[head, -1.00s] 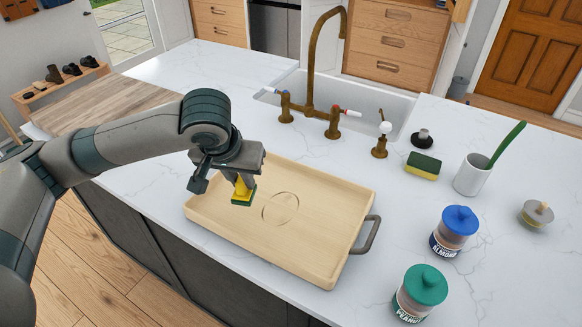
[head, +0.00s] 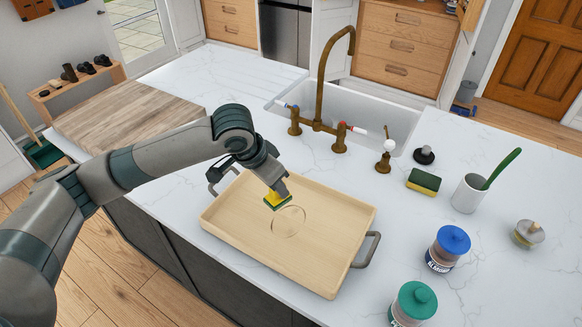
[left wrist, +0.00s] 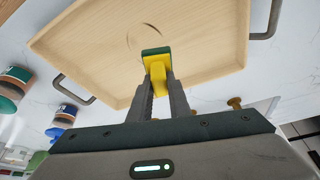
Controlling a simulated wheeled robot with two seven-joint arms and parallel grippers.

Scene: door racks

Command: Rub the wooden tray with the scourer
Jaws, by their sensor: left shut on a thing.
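The wooden tray (head: 330,251) lies on the white counter, with a dark handle at each end and a round outline on its floor. It also shows in the left wrist view (left wrist: 90,57). My left gripper (head: 278,192) is shut on a yellow scourer (head: 274,202) with a green pad. In the left wrist view the scourer (left wrist: 157,68) sits between the fingertips, green side toward the tray. The scourer is over the tray beside the round outline; I cannot tell if it touches the floor. My right gripper is not in view.
A second green and yellow sponge (head: 424,181) lies behind the tray near the sink (head: 378,115) and brass tap (head: 319,90). A white cup with a green brush (head: 468,194), a blue-lidded jar (head: 447,249) and a green-lidded jar (head: 412,304) stand to the right.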

